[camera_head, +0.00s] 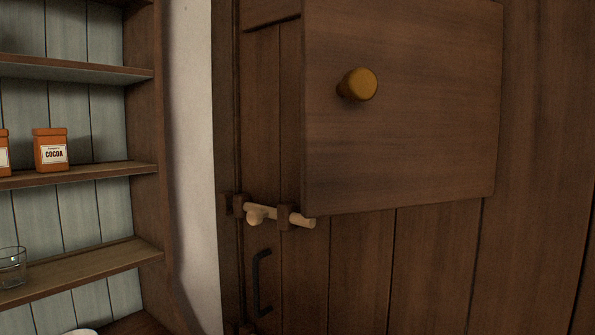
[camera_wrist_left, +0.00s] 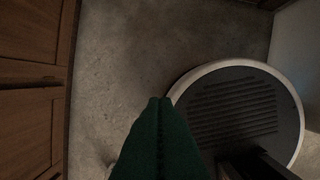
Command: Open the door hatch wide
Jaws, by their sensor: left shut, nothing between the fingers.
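The hatch (camera_head: 430,120) is a square brown wooden panel in the upper part of a plank door (camera_head: 360,255) in the head view. A round brass knob (camera_head: 357,85) sits near its left side. The hatch's left edge seems to stand out from the door, and its lower left corner overlaps the end of a wooden bolt (camera_head: 270,213). How far it is open I cannot tell, and its top is cut off. My left gripper (camera_wrist_left: 160,101) shows only in the left wrist view, green fingers together and empty, above the floor and away from the hatch. My right gripper is not in view.
A black pull handle (camera_head: 260,283) is on the door below the bolt. Shelves (camera_head: 75,179) at the left hold a cocoa tin (camera_head: 51,150) and a glass (camera_head: 12,268). The left wrist view shows bare floor (camera_wrist_left: 130,50) and wooden fronts (camera_wrist_left: 30,110) at its left.

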